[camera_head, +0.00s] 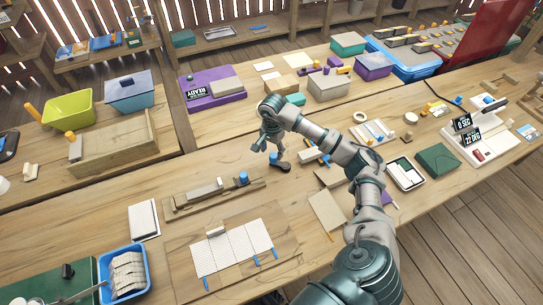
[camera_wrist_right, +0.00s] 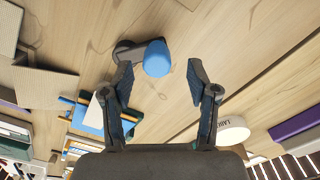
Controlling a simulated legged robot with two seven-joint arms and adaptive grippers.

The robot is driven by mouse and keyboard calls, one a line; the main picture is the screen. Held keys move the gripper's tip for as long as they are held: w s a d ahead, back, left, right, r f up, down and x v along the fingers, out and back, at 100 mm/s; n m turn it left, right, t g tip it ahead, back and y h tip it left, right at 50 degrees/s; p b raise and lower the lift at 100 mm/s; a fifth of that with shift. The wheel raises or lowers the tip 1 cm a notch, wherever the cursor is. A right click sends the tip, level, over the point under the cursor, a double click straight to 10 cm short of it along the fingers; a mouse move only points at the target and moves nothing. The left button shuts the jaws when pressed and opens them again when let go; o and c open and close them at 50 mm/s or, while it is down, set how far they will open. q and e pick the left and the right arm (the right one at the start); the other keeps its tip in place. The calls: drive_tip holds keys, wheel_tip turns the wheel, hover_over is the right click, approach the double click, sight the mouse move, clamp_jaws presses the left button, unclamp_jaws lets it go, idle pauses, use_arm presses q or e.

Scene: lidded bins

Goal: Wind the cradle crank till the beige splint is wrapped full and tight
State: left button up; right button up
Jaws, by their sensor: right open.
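A blue knob (camera_head: 273,158) on a dark crank-like arm (camera_head: 284,167) stands on the table just under my right gripper (camera_head: 269,147). In the right wrist view the blue knob (camera_wrist_right: 157,58) lies between and slightly beyond the two spread fingertips, apart from both. The right gripper is open and empty. A long wooden cradle-like base (camera_head: 213,198) with a second blue knob (camera_head: 243,178) lies to the left. I cannot tell which piece is the beige splint, or how it is wrapped. My left gripper is out of view.
A board with white sheets (camera_head: 233,248) and blue clips lies in front. A blue bin (camera_head: 125,272) stands at front left, a wooden tray (camera_head: 115,145) behind it. A purple case (camera_head: 212,88) stands at the back.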

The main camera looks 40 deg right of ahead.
sight(274, 154)
drive_tip(key=f, duration=0.1)
drive_tip(key=d+f, duration=0.1)
drive_tip(key=f, duration=0.1)
drive_tip(key=shift+f, duration=0.25)
drive_tip(key=shift+d+f, duration=0.3)
drive_tip(key=shift+d, duration=0.1)
drive_tip(key=shift+a+r, duration=0.1)
drive_tip(key=shift+a, duration=0.1)
drive_tip(key=shift+c, duration=0.2)
drive_tip(key=shift+a+r, duration=0.15)
drive_tip(key=shift+a, duration=0.25)
drive_tip(key=c, duration=0.8)
clamp_jaws()
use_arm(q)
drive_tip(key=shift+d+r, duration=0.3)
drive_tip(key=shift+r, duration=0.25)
use_arm(e)
drive_tip(key=shift+d, duration=0.1)
drive_tip(key=shift+d, duration=0.1)
